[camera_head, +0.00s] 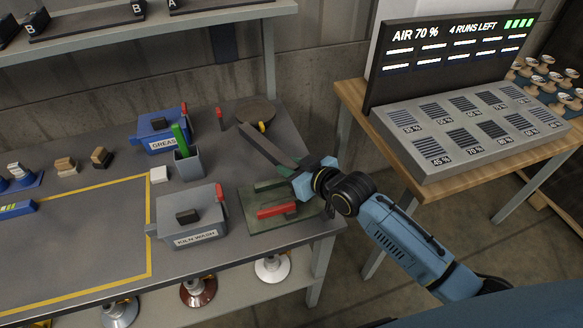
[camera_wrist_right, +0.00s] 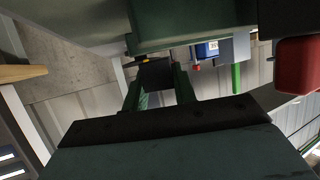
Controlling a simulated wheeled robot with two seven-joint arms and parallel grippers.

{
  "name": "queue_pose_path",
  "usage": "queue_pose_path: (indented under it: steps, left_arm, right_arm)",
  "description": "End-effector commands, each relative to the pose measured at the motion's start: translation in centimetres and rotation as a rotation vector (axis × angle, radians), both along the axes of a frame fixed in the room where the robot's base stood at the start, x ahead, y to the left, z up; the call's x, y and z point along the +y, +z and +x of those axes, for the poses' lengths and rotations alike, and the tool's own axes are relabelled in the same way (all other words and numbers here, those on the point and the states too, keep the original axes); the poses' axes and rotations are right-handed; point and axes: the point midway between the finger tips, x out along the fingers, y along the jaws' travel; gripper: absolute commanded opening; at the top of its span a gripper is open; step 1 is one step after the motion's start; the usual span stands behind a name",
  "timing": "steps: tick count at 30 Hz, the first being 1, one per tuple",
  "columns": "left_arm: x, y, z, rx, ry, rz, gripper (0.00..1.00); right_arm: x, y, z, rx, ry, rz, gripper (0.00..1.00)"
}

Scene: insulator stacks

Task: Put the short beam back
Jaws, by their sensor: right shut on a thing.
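My right gripper (camera_head: 298,181) is over the right end of the bench, by a green stand (camera_head: 262,221) with a red bar (camera_head: 277,210). In the right wrist view, the gripper (camera_wrist_right: 158,80) has its green fingers shut on a dark block (camera_wrist_right: 155,72). This may be the short beam, but its full shape is hidden. A long dark grey bar (camera_head: 264,147) slants up and left from near the gripper in the head view. I cannot tell whether the gripper touches it. My left gripper is not in view.
A grey KILN WASH box (camera_head: 188,222), a grey cup (camera_head: 188,167) with a green stick and a blue GREASE box (camera_head: 155,137) stand left of the stand. A dark round dish (camera_head: 256,111) lies behind. A sloped panel (camera_head: 470,135) stands on a wooden table at right.

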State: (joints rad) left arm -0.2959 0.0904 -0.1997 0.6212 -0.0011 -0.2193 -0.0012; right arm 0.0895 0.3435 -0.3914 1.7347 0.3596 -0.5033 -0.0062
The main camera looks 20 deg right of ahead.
Motion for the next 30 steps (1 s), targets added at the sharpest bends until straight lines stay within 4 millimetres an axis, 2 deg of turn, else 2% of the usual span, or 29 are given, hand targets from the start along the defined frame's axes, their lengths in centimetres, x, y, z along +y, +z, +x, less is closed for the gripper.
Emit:
queue_pose_path:
  steps: [6,15,16,20,30]
  left_arm:
    - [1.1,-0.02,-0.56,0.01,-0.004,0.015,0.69]
    - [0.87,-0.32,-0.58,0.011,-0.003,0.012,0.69]
    - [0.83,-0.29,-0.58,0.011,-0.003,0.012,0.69]
    - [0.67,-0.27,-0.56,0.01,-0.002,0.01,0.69]
    - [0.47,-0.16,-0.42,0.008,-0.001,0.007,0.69]
  right_arm:
    - [0.03,0.17,0.1,-0.007,0.0,0.002,0.0]
    - [0.04,-0.67,0.1,-0.007,0.0,0.002,0.0]
    - [0.02,-0.79,0.05,-0.003,0.0,0.0,0.3]
    - [0.02,-0.75,0.04,-0.003,0.0,0.0,0.47]
    - [0.01,-0.47,0.05,-0.004,0.0,0.001,0.49]
